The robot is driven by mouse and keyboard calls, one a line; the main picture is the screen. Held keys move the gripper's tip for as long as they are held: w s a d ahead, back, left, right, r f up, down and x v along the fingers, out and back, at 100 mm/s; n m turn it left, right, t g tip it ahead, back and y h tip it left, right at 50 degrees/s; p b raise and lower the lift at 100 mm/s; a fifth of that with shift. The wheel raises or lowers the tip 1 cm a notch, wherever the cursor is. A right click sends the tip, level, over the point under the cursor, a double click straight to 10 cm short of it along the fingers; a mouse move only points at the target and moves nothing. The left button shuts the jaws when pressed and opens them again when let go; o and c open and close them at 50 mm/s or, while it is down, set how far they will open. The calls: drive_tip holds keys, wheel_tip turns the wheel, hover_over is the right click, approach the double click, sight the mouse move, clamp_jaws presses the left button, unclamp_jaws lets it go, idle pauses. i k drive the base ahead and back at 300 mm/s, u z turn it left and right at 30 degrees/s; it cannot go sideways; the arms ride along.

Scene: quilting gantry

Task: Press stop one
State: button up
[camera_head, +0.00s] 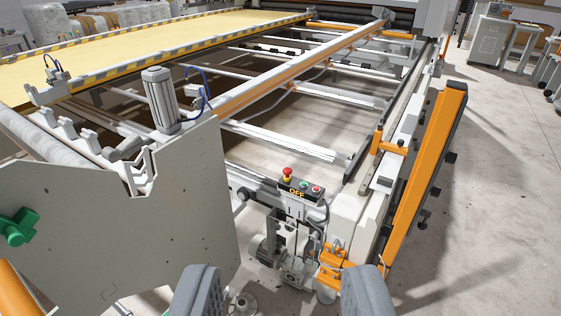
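A small dark control box (300,190) sits on the near end of the gantry frame, a little right of the picture's middle. On it stands a red mushroom-shaped button (287,175) with a yellow base. A green button (304,185) and a small red button (316,188) sit to its right. The box front carries orange letters reading "OFF". My gripper (281,290) shows as two grey fingers at the bottom edge, spread wide apart with nothing between them. It is well short of the box and apart from it.
A large grey side plate (120,220) with a green knob (17,227) stands at the left. A motor (268,250) and an orange bracket (331,268) sit below the box. A slanted orange guard (428,175) is on the right. Concrete floor (490,200) lies open at the far right.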

sight(286, 171)
drive_tip(key=z, duration=0.05)
drive_tip(key=k, duration=0.6)
drive_tip(key=u, duration=0.5)
drive_tip(key=i, duration=1.9)
drive_tip(key=z, duration=0.35)
drive_tip(key=i, duration=0.75)
drive_tip(key=z, duration=0.55)
